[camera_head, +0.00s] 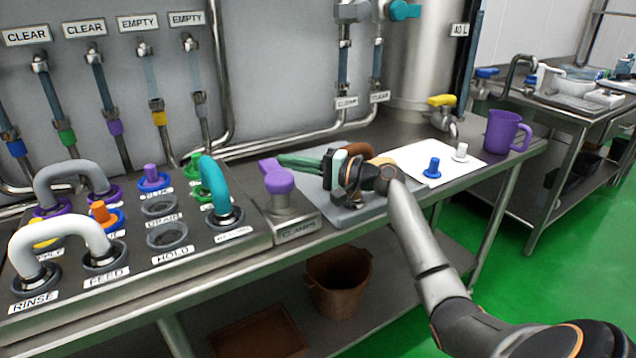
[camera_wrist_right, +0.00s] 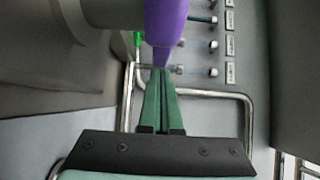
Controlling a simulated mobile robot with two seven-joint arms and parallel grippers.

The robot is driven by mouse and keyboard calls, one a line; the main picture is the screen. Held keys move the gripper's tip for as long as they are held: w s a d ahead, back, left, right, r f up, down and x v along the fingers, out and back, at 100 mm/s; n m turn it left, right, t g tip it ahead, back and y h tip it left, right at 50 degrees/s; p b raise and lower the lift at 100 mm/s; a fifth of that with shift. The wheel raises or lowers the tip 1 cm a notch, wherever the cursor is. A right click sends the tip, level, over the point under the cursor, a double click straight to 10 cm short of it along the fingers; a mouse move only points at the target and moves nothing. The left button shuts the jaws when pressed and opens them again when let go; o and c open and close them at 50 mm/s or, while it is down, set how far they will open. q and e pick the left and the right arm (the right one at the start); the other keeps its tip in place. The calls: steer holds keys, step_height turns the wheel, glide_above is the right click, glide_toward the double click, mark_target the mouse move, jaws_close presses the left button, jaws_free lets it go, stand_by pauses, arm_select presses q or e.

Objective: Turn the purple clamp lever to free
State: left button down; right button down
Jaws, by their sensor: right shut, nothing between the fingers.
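The purple clamp lever (camera_head: 278,181) sits on a grey metal block (camera_head: 292,215) labelled CLAMPS at the middle of the bench. Its arm points toward the back, slightly left. My right gripper (camera_head: 282,160) is shut and empty, its green fingers reaching left to just beside the lever's arm. In the right wrist view the shut fingertips (camera_wrist_right: 160,74) end at the narrow end of the purple lever (camera_wrist_right: 166,25). I cannot tell whether they touch it. My left gripper is not in view.
A panel with hose elbows, including a teal one (camera_head: 214,183), stands left of the lever. A grey board (camera_head: 357,217) lies under my right gripper. A white sheet (camera_head: 408,153) with blue and white plugs and a purple mug (camera_head: 501,132) are further right.

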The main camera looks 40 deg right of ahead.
steer(key=shift+w+a, duration=0.1)
steer(key=shift+w, duration=0.05)
stand_by(0.6)
steer(key=v, duration=1.2)
steer(key=shift+s, duration=0.25)
